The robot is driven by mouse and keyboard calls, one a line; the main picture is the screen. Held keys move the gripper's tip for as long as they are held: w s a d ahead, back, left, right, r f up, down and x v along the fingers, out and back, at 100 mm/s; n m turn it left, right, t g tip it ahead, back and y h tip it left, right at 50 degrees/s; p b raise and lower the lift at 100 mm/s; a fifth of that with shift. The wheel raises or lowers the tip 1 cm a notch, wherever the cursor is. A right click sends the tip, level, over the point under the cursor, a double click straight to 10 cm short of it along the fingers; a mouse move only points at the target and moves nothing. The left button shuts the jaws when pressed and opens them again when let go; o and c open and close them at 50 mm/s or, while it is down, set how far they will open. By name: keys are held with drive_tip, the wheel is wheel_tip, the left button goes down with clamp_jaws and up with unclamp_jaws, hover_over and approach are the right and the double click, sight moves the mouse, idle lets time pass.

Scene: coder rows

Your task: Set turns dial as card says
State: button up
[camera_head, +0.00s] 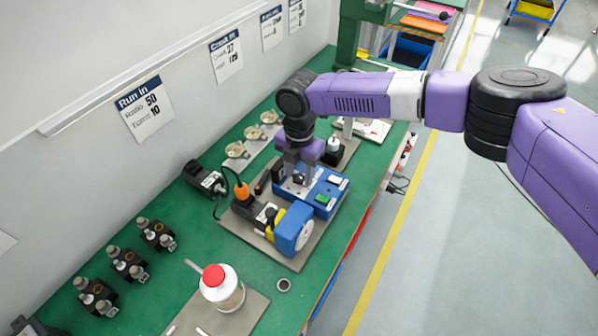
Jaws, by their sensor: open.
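The nearest card (145,107) hangs on the wall and is headed "Run in". Below are two lines with the numbers 50 and 10; the second looks like "Turns 10", in small, soft print. A blue control box (322,192) with a white button and a green button sits on a grey plate on the green bench. My gripper (297,180) points down at the left part of this box, with its jaws open. A small dark knob-like part shows between or just behind the fingers. I cannot tell whether it is the turns dial or whether the fingers touch it.
A motor with a blue housing and pale disc (294,230) stands in front of the box. A red-capped jar (221,288) and several dark fittings (128,265) lie on the near bench. Other cards (227,56) hang farther along the wall. The floor at right is clear.

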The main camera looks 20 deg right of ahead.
drive_tip(key=shift+f, duration=0.15)
clamp_jaws()
drive_tip(key=shift+a+m+p, duration=0.1)
drive_tip(key=shift+m+p, duration=0.2)
drive_tip(key=shift+m, duration=0.1)
drive_tip(key=shift+s+m+p, duration=0.1)
drive_tip(key=shift+m+p, duration=0.55)
drive_tip(key=shift+m, duration=0.35)
drive_tip(key=m+p, duration=0.2)
drive_tip(key=m, duration=0.1)
drive_tip(key=shift+m, duration=0.3)
drive_tip(key=m+p, duration=0.3)
drive_tip(key=m, duration=0.2)
drive_tip(key=shift+m, duration=0.3)
